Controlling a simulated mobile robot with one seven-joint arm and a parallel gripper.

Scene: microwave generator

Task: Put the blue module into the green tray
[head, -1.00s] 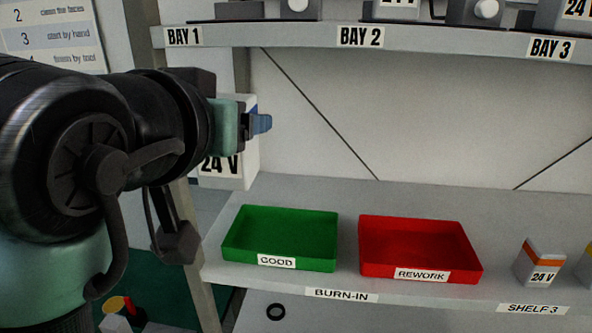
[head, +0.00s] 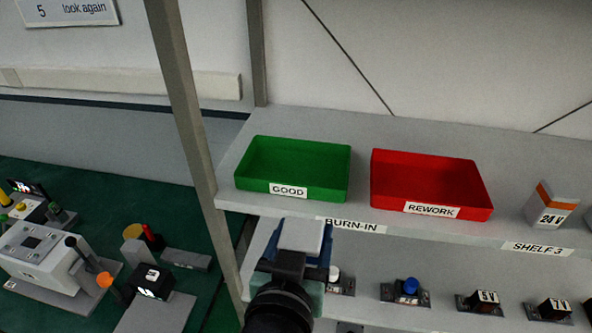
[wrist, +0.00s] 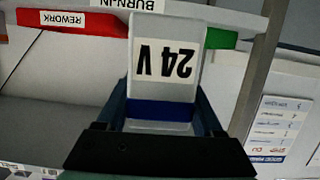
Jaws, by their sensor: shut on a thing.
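The blue module is a white block with a blue band and a 24 V label. In the wrist view the blue module (wrist: 165,85) is between the fingers of my gripper (wrist: 160,118), its label upside down. In the head view my gripper (head: 298,262) is shut on it, and its pale face (head: 303,236) shows just below the shelf edge in the picture. The green tray (head: 243,186), labelled GOOD, is empty on the shelf, above the module in the picture. A piece of the green tray (wrist: 221,38) shows behind the module in the wrist view.
An empty red REWORK tray (head: 480,205) stands right of the green one. An orange-banded 24 V module (head: 552,207) is further right. A grey post (head: 185,110) rises left of the trays. A lower shelf holds small parts, including a blue knob (head: 410,286).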

